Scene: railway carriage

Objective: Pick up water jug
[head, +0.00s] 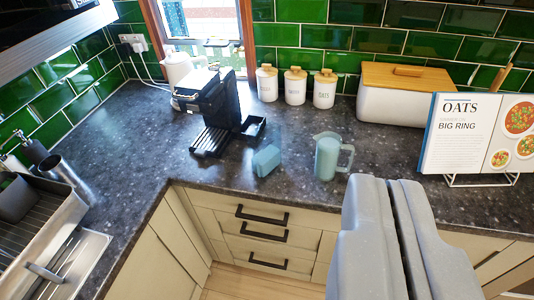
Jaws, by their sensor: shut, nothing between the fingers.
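A pale blue-green water jug (328,158) with a handle on its right side stands upright on the dark speckled counter, near the front edge. My gripper (386,184) is at the lower right of the head view, its two grey fingers together with nothing between them. The fingertips appear just right of and below the jug in the picture, apart from it. The whole jug shows, with nothing in front of it.
A small blue block-like object (266,160) is left of the jug. A black machine (217,118), white canisters (296,87), a bread bin (392,105) and a cookbook on a stand (462,145) are around it. A sink (50,250) is at left.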

